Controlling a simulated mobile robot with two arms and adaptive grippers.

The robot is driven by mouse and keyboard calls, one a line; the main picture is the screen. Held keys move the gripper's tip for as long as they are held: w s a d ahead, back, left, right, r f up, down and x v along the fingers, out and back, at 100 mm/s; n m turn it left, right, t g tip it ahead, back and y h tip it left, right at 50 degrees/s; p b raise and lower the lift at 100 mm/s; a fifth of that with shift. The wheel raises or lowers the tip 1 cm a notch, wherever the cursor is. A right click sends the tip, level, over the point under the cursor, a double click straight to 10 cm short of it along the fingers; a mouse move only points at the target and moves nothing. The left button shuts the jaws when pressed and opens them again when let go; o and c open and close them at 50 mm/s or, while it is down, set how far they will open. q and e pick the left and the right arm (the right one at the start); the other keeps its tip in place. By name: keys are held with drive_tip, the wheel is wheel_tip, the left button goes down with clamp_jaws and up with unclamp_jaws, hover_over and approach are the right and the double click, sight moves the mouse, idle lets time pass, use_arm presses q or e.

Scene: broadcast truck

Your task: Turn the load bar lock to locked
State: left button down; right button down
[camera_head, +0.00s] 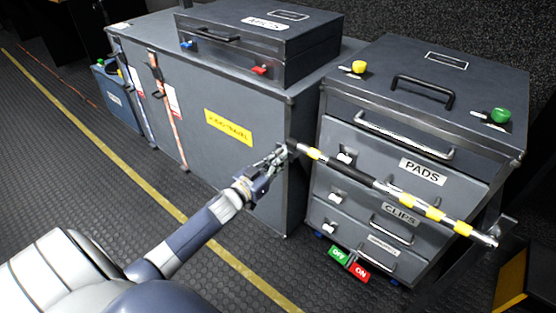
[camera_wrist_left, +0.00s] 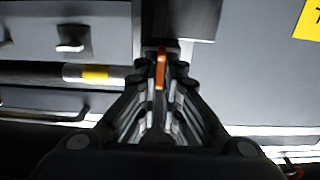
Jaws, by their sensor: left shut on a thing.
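The load bar (camera_head: 355,174), black and silver with yellow bands, runs across the front of the drawer case, from upper left to lower right. Its left end is at my left gripper (camera_head: 281,154), which is shut at that end. In the left wrist view the bar (camera_wrist_left: 35,72) comes in from the left. A small orange lever (camera_wrist_left: 160,70) stands upright in that view, between the closed fingers of my left gripper (camera_wrist_left: 160,58). The lever appears to be the load bar lock. The fingers hide part of it, and I cannot read its setting. My right gripper is not in view.
The grey drawer case (camera_head: 470,165) has PADS and CLIPS labels. Left of it is a long grey case (camera_head: 215,155) with a yellow label and a MICS case (camera_head: 262,42) on top. Green and red OFF/ON tags (camera_head: 349,263) are low down.

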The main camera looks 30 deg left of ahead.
use_arm(q)
drive_tip(key=shift+r, duration=0.2)
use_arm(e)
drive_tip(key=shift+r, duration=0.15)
use_arm(q)
drive_tip(key=m, duration=0.4)
drive_tip(key=m+p, duration=0.1)
drive_tip(key=m, duration=0.3)
drive_tip(key=d+m, duration=0.1)
drive_tip(key=m, duration=0.3)
drive_tip(key=shift+w+f+m, duration=0.1)
drive_tip(key=shift+f+m, duration=0.1)
drive_tip(key=shift+m, duration=0.2)
drive_tip(key=shift+f+m, duration=0.15)
drive_tip(key=shift+m, duration=1.05)
drive_tip(key=shift+m+b, duration=0.4)
drive_tip(key=shift+m, duration=1)
